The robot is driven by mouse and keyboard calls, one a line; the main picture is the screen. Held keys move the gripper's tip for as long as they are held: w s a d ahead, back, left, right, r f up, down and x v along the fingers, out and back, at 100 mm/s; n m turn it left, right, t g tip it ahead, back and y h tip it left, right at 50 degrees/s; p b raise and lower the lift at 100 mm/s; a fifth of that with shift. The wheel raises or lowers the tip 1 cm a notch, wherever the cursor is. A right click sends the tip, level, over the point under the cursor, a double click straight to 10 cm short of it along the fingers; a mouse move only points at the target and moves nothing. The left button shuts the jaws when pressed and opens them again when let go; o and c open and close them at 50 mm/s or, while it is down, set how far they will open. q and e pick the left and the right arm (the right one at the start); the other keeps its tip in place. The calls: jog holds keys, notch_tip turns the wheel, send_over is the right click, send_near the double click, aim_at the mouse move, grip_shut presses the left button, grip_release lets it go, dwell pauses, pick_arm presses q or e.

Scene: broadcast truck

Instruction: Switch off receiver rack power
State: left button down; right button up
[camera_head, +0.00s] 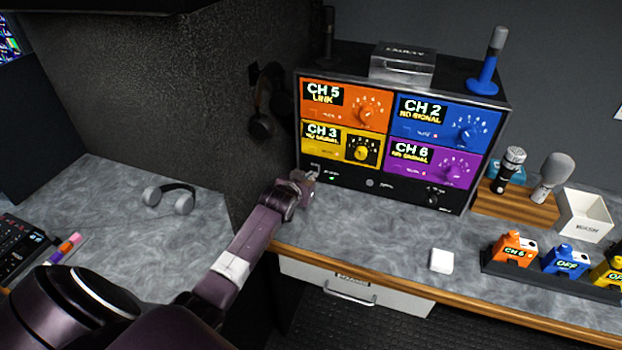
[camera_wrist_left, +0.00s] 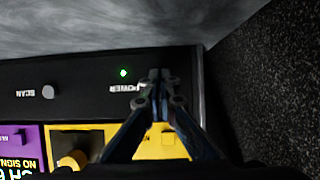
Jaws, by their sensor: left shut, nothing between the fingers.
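The receiver rack (camera_head: 390,186) is a black box on the counter with orange, blue, yellow and purple channel panels. Its lower strip carries a power switch area at the left, marked POWER (camera_wrist_left: 126,88) in the left wrist view, where a small green light (camera_wrist_left: 123,72) is lit. My left gripper (camera_head: 312,176) is at the rack's lower left corner. In the left wrist view its shut, empty fingertips (camera_wrist_left: 155,76) are right beside the POWER label and cover the switch; whether they touch it I cannot tell. My right gripper is not in view.
A dark partition (camera_head: 215,120) stands close left of the rack. Headphones (camera_head: 262,110) hang on it. Microphones (camera_head: 509,172), a white box (camera_head: 585,215) and several coloured packs (camera_head: 513,248) stand to the right. The counter before the rack is mostly clear.

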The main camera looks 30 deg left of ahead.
pick_arm(q)
jog(key=shift+w+f+b, duration=0.1)
jog(key=shift+f+b, duration=0.55)
jog(key=shift+r+t, duration=0.3)
jog(key=shift+r, duration=0.15)
jog(key=shift+w+p, duration=0.1)
jog(key=shift+p, duration=0.2)
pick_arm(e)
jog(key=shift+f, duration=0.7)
pick_arm(q)
jog(key=shift+r, duration=0.1)
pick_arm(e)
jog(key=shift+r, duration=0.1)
